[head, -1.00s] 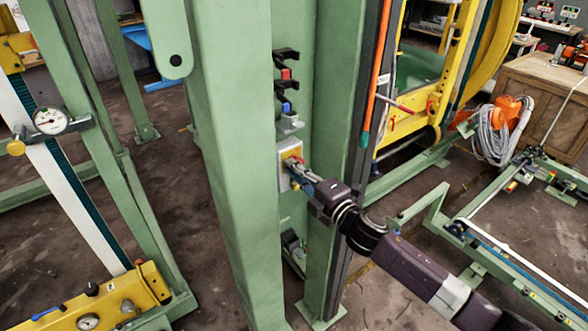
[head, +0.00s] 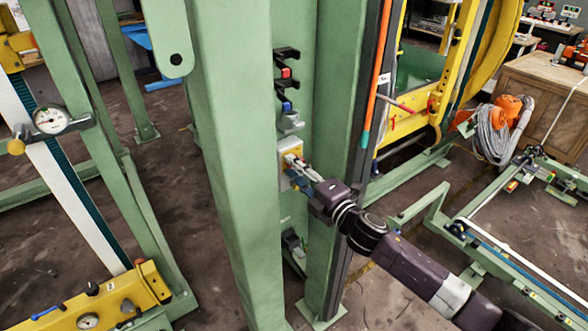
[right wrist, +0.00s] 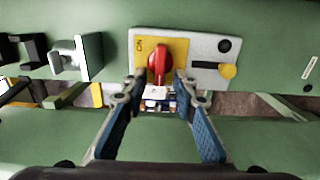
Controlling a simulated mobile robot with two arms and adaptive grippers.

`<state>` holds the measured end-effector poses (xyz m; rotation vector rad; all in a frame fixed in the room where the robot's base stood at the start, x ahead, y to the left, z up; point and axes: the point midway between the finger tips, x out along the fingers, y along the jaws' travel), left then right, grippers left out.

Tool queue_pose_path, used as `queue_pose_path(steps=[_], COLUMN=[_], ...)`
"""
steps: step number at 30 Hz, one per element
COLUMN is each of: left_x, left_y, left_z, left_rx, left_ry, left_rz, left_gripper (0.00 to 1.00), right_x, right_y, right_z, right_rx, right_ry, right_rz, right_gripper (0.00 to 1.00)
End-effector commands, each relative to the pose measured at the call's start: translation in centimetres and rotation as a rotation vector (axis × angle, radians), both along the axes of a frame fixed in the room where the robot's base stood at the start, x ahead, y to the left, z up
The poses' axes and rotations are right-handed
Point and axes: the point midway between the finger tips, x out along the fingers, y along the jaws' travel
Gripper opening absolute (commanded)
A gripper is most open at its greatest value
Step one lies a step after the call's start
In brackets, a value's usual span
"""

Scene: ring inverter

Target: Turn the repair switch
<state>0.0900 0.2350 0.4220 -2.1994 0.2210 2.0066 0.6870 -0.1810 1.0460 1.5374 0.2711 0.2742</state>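The repair switch is a red knob (right wrist: 160,62) on a yellow plate marked "ON" (right wrist: 142,47), set in a pale grey box (right wrist: 205,46). In the wrist view the knob points up and down. In the head view the box (head: 284,152) sits on the green column, and my gripper hides most of the knob. My right gripper (right wrist: 161,80) is open at the switch, its fingertips spread on either side of the knob's lower end with gaps visible. It also shows in the head view (head: 292,172). My left gripper is out of view.
The box also has a black round part (right wrist: 224,45) and a yellow one (right wrist: 228,71). Above it on the column are black brackets (head: 287,54) with small red and blue parts. Green posts stand on both sides; a yellow machine (head: 440,100) is at the right.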

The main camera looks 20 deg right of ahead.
Motion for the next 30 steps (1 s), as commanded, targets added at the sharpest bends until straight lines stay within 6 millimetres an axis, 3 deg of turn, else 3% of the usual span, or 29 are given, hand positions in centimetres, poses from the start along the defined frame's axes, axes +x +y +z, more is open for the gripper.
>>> queue_pose_path(steps=[8, 21, 30], left_x=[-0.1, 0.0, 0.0], left_y=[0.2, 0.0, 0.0], left_z=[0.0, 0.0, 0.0], left_rx=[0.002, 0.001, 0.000], left_ry=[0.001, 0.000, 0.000], left_rz=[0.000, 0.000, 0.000], left_gripper=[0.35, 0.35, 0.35], right_x=[-1.1, -8.2, -10.9], right_y=[-0.4, -2.9, -4.0], right_z=[-0.1, -0.2, -0.1], right_rx=[0.000, 0.000, 0.001], right_ry=[0.002, 0.003, 0.003], right_rz=[0.000, 0.001, 0.000], right_gripper=[0.26, 0.26, 0.26])
